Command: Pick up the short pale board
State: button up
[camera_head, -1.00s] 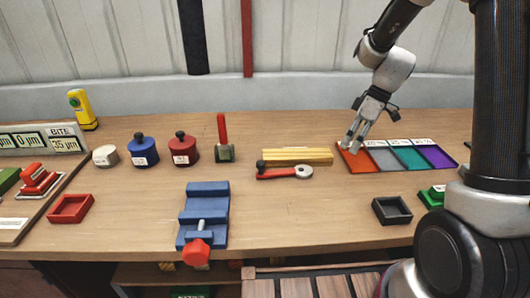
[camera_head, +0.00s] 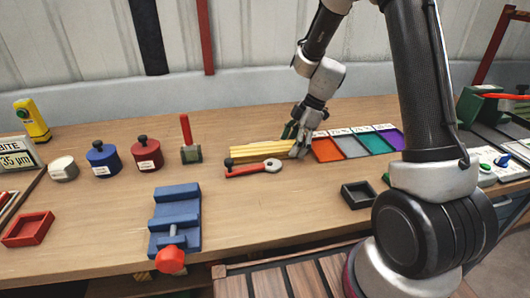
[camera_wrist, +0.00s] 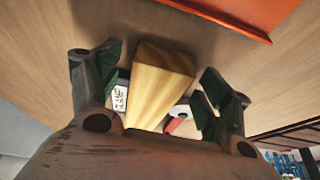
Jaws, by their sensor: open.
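Pale yellow boards (camera_head: 262,150) lie together on the bench; at this size I cannot tell the short one from the others. My gripper (camera_head: 299,142) is at their right end, pointing down, and partly hides that end. In the wrist view a pale board (camera_wrist: 160,85) lies lengthwise between the two green-padded fingers of my gripper (camera_wrist: 162,95). The fingers are open, with a gap on each side of the board. The board's far end is in view; its near part is hidden by my gripper's body.
A red-handled wrench (camera_head: 250,169) lies just in front of the boards. A tray with coloured compartments (camera_head: 350,146) is close on the right. A blue vise (camera_head: 174,220), a dark square tray (camera_head: 358,195) and lidded jars (camera_head: 146,154) stand around. The front middle of the bench is clear.

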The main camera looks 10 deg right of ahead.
jog(key=c, duration=1.2)
jog(key=shift+r, duration=0.1)
jog(key=shift+c, duration=0.2)
